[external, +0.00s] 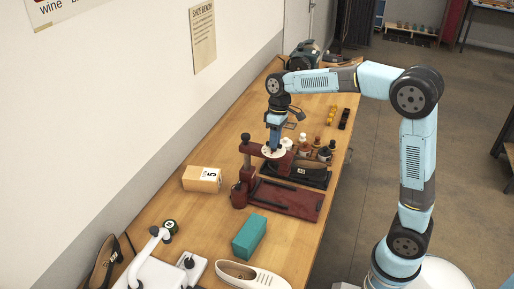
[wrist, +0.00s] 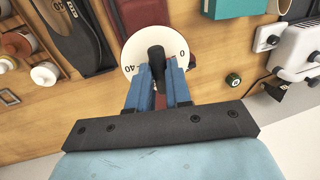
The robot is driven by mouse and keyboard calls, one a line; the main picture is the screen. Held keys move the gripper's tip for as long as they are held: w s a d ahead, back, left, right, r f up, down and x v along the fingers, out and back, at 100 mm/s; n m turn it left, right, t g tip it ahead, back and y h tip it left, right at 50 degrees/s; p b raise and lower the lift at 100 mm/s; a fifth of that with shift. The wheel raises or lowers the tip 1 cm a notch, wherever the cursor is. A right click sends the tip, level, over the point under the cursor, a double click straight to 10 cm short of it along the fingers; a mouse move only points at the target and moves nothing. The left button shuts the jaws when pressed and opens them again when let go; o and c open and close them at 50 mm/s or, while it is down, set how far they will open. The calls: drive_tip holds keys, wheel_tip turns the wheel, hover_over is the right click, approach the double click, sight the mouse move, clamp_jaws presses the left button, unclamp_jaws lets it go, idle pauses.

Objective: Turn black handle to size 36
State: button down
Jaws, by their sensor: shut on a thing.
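The black handle (wrist: 156,52) stands up from the middle of a white round dial (wrist: 133,52) in the wrist view. The dial bears a 0 at the right and a 40 at the lower left; no 36 is readable. My gripper (wrist: 158,67) is shut on the handle, one blue finger on each side. In the external view my gripper (external: 274,147) points down over the white dial (external: 267,154), which sits on the arm of a dark red stand (external: 244,178). The handle is hidden by the fingers there.
A dark shoe (external: 310,169) and several bottles (external: 304,149) stand close behind the stand. The wall borders the bench on the left.

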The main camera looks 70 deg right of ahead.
drive_tip(key=m, duration=0.4)
drive_tip(key=shift+s+t, duration=0.1)
drive_tip(key=shift+t, duration=0.3)
drive_tip(key=m, duration=0.4)
drive_tip(key=shift+a+t+h, duration=0.15)
drive_tip(key=shift+t+h, duration=0.15)
drive_tip(key=shift+t, duration=0.1)
drive_tip(key=shift+m, duration=0.4)
drive_tip(key=c, duration=1.1)
unclamp_jaws()
drive_tip(key=shift+o, duration=0.2)
wheel_tip(320, 180, up, 13)
drive_tip(key=s+d, duration=0.2)
drive_tip(key=shift+r, duration=0.2)
